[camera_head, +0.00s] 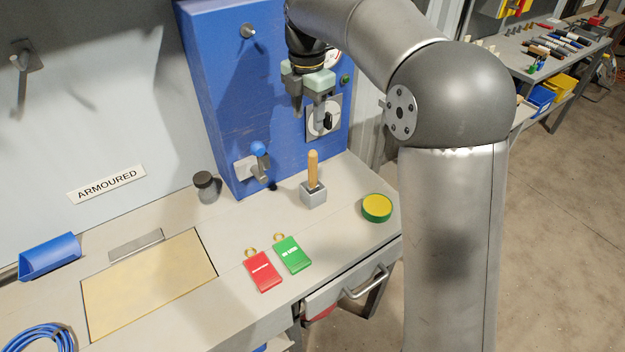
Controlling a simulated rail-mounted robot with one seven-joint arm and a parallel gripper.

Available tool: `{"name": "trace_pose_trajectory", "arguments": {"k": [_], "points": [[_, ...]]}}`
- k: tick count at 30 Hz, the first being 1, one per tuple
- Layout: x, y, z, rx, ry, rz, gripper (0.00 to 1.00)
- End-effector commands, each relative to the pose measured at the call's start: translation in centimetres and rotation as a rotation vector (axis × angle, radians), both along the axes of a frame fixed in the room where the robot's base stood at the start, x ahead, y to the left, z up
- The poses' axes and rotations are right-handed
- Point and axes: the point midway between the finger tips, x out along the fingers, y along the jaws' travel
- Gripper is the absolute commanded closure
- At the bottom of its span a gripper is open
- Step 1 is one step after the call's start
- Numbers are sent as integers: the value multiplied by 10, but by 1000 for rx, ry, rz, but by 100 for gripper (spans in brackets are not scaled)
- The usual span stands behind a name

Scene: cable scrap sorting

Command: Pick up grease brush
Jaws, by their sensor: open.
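The grease brush (313,168) stands upright with its wooden handle up in a small grey block holder (313,195) on the bench. Its bristle end is hidden inside the holder. My gripper (309,108) is open and empty, with its fingers pointing down. In the picture it is above the brush handle, in front of the blue cabinet, and apart from the brush.
The blue cabinet (225,90) with a blue-knobbed lever (258,150) stands behind. A dark-lidded jar (207,187), red tag (262,271), green tag (292,254) and yellow-green round tin (377,207) sit around the holder. A drawer (345,290) is below the bench's front edge.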

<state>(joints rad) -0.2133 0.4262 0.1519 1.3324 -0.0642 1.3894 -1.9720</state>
Motion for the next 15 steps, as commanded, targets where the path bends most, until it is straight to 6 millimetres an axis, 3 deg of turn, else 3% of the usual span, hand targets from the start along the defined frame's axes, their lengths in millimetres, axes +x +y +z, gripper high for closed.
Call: {"name": "trace_pose_trajectory", "arguments": {"k": [15], "points": [[0,0,-102,0,3,8,52]]}}
